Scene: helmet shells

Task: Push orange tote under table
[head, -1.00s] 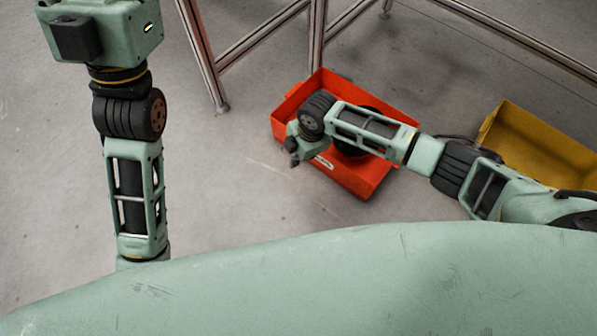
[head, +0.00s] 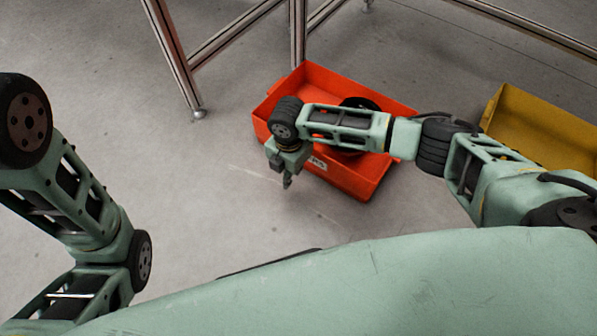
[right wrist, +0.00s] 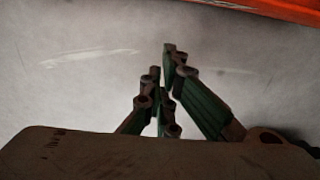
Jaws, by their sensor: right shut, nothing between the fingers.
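The orange tote (head: 357,184) stands on the floor right of centre in the head view, with a dark round thing (head: 360,103) in it, partly hidden by my right arm. My right gripper (head: 287,184) is shut and empty, pointing down at the near left side of the tote. In the right wrist view its fingers (right wrist: 168,90) are closed together over bare floor, and the orange tote's edge (right wrist: 270,10) crosses the top right corner. The table shows only as metal legs and rails (head: 172,50) behind the tote. My left gripper is out of view.
A yellow tote (head: 510,105) stands on the floor to the right of the orange one. A table leg (head: 298,35) rises right behind the orange tote, and another leg's foot (head: 198,113) is to its left. The floor in front and to the left is clear.

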